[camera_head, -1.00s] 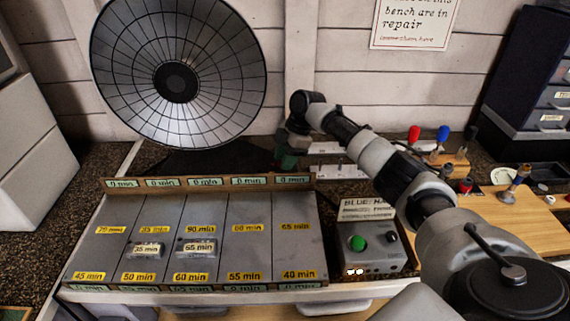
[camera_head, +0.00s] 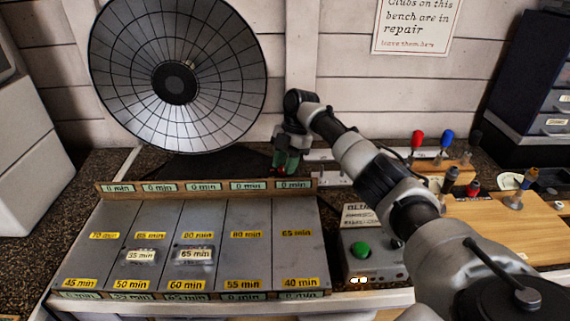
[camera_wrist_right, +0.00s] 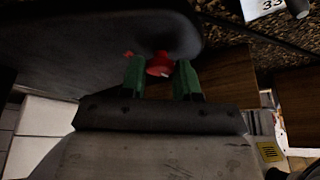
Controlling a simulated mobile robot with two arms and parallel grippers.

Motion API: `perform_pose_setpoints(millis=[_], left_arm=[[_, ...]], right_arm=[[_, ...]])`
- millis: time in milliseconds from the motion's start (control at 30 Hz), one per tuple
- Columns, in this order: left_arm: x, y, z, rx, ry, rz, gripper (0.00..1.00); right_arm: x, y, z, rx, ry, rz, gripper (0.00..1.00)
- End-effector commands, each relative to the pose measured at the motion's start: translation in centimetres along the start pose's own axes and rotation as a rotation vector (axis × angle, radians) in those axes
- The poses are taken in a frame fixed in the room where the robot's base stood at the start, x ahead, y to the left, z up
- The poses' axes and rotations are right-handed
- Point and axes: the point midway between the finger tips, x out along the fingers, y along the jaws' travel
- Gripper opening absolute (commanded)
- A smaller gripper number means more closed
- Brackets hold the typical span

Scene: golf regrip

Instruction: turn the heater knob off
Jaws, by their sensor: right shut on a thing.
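The heater has a round dish (camera_head: 215,95) with a dark centre, standing at the back left of the bench on a dark base (camera_head: 205,163). In the right wrist view a red knob (camera_wrist_right: 160,58) sits at the edge of the dark heater base (camera_wrist_right: 110,45). My right gripper (camera_head: 286,161) is at the right end of that base. In the wrist view its green fingers (camera_wrist_right: 160,76) stand on either side of the knob, and it is shut on it. The knob's marking and setting cannot be read. My left gripper is not in view.
A grey tray (camera_head: 245,235) with minute labels lies in front of the heater. A grey box with a green button (camera_head: 361,250) stands right of it, partly behind my arm. Red and blue handled tools (camera_head: 417,140) stand at the right.

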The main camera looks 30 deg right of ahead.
Motion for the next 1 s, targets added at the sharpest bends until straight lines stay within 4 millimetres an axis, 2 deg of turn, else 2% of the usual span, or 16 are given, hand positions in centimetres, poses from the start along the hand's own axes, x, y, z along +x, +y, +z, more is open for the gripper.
perform_pose_setpoints(millis=[200, 233, 400, 667, 767, 867, 1000], left_arm=[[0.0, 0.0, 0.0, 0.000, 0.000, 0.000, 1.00], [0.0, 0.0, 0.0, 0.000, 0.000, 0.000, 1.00], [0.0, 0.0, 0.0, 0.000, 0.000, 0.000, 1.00], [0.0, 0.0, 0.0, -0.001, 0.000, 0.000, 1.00], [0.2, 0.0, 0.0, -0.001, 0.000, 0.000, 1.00], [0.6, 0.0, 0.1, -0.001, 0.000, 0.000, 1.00], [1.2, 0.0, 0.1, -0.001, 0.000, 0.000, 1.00]], right_arm=[[-0.2, 0.1, -0.1, -0.003, -0.001, 0.006, 0.08], [-0.2, 0.1, -0.1, -0.003, -0.001, 0.006, 0.33], [-0.2, 0.1, -0.1, -0.002, 0.000, 0.004, 0.56], [-0.1, 0.0, 0.0, 0.000, 0.000, 0.003, 0.56], [-0.7, 0.1, 0.0, 0.000, 0.000, 0.003, 0.56], [-2.2, 0.1, 0.0, -0.001, 0.000, 0.007, 0.56], [-5.1, 0.1, 0.0, 0.000, -0.001, 0.008, 0.56]])
